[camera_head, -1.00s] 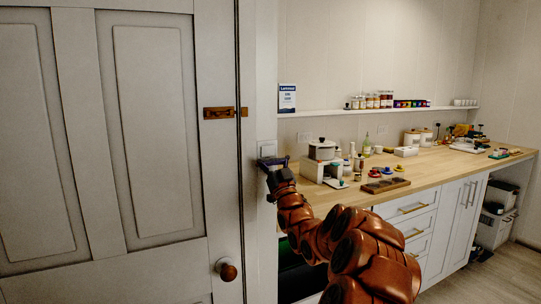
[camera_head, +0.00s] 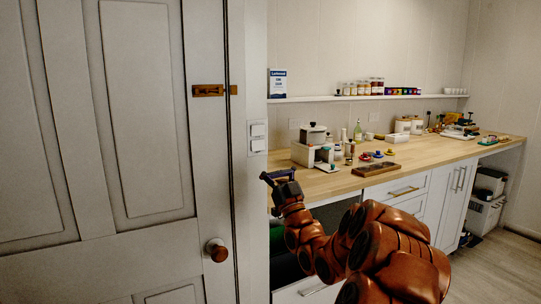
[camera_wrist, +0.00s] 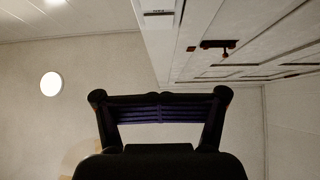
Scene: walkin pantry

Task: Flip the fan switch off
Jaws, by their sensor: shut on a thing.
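A white switch plate (camera_head: 257,137) with two rockers, one above the other, is on the white wall strip right of the door. I cannot read any label or tell which rocker is for the fan, nor how they are set. My gripper (camera_head: 280,174) is below and to the right of the plate, apart from it in the picture. It is shut on a dark purple-blue bar, which spans between the two fingers in the wrist view (camera_wrist: 160,108). The switch rockers cannot be made out in the wrist view.
A panelled door (camera_head: 145,110) with a brass latch (camera_head: 208,91) and round knob (camera_head: 216,250) stands at left. A wooden counter (camera_head: 440,152) with pots, jars and a wooden tray (camera_head: 384,169) runs along the right. A shelf (camera_head: 300,99) with jars and a sign is above it.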

